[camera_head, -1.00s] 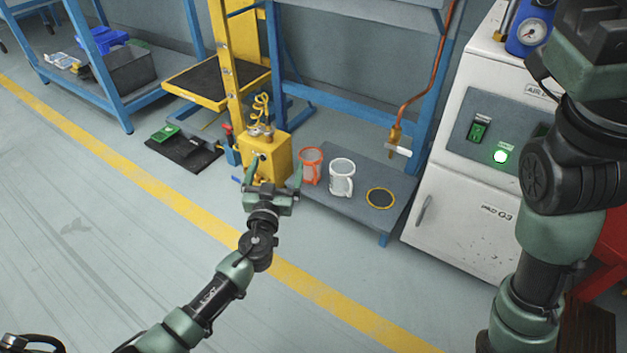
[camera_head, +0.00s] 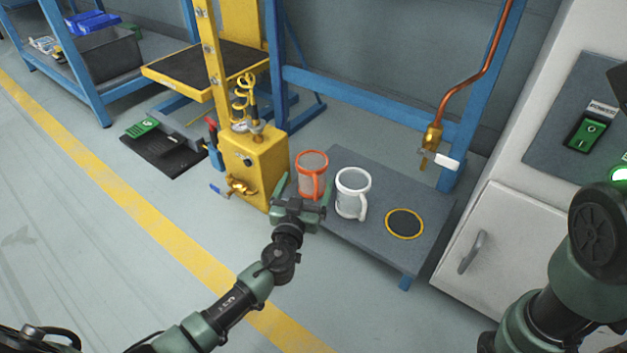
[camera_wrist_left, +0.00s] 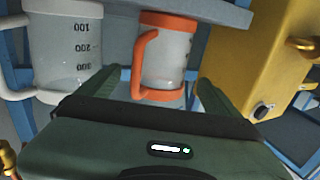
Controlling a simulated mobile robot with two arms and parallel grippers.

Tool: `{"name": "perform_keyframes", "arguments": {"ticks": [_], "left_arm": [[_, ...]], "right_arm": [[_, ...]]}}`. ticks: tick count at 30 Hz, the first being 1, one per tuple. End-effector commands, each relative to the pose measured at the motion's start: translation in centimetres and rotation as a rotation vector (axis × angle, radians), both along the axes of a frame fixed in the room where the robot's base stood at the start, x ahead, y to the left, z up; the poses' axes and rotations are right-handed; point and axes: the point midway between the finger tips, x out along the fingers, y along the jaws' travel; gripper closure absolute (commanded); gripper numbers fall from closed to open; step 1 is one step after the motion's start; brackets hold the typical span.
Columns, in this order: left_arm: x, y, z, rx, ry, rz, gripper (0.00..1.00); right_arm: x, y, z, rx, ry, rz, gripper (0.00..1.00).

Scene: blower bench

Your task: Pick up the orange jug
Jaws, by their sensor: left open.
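The orange jug (camera_head: 312,165), a clear cup with orange rim, base and handle, stands upright on the low grey bench shelf. My left gripper (camera_head: 304,190) is open at the near side of it, and its fingers partly cover the jug's lower part. My right gripper is out of view; only part of the right arm shows.
A white-rimmed jug (camera_head: 351,195) stands close to the right of the orange one. A yellow box with a tap (camera_head: 262,165) stands close to the left. A black disc with yellow ring (camera_head: 404,223) lies on the grey shelf (camera_head: 375,255). A copper pipe with valve (camera_head: 432,140) hangs above.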

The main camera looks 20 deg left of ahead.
Motion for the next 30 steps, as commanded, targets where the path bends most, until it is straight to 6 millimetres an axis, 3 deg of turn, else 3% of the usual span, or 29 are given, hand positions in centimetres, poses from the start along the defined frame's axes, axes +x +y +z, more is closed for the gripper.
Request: {"name": "perform_keyframes", "arguments": {"ticks": [12,21,28,29,30], "left_arm": [[4.8,0.2,0.1,0.002,-0.001,0.001,0.06],[5.3,0.2,0.3,0.000,0.002,0.001,0.06],[5.2,0.3,0.3,0.001,0.001,0.001,0.70],[5.2,0.3,0.3,0.001,0.001,0.001,0.77],[5.3,0.3,0.3,0.000,0.000,0.001,0.77]], "right_arm": [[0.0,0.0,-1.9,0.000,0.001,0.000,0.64],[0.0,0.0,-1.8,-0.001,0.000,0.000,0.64],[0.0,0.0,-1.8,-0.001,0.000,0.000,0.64],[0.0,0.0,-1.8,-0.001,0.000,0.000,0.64],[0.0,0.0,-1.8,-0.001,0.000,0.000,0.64]]}}
